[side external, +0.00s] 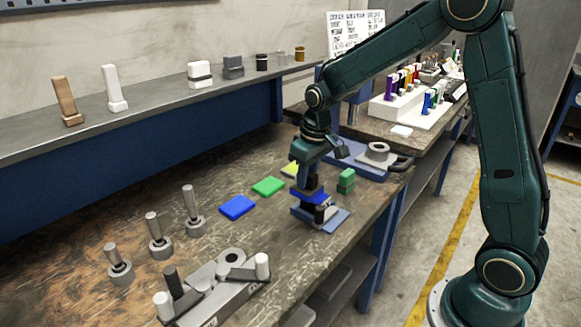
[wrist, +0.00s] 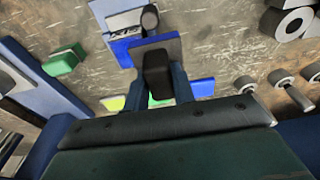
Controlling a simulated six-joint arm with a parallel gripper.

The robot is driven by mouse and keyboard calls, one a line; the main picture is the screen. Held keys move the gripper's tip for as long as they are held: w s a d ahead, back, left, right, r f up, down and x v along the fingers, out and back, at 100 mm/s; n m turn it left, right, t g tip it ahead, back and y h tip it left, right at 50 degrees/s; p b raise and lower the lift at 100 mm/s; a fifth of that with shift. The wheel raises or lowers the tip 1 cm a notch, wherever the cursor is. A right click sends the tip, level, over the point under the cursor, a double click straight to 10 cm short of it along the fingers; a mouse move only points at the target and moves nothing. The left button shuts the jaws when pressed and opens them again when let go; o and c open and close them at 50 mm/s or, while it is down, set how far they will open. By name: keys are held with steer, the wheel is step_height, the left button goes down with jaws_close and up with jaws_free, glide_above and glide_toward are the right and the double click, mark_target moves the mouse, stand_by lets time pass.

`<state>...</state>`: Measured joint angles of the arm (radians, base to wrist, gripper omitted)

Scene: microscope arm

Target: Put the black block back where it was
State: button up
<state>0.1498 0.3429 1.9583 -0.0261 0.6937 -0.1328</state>
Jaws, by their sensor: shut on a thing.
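The black block (wrist: 158,75) sits between the two blue fingers of my gripper (wrist: 161,84) in the wrist view. The gripper is shut on it. In the side view my gripper (side external: 308,192) points down low over the workbench, just at a small fixture with a blue-grey plate (side external: 336,222). The block is mostly hidden there by the fingers.
Blue (side external: 237,206) and green (side external: 268,186) pads lie left of my gripper, with a partly hidden yellow pad (side external: 290,169). A green block (side external: 346,181) stands close right. Several grey posts (side external: 191,203) and a grey fixture (side external: 215,290) stand nearer.

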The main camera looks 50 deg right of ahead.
steer(key=a+r, duration=0.9)
steer(key=r, duration=0.2)
steer(key=shift+d+f, duration=0.15)
steer(key=shift+f, duration=4.9)
steer(key=shift+d+f, duration=0.15)
steer(key=shift+f, duration=4.9)
steer(key=shift+f, duration=0.15)
steer(key=o, duration=1)
steer(key=shift+c, duration=0.2)
step_height(320, 180, up, 12)
steer(key=s, duration=0.1)
steer(key=shift+s, duration=0.35)
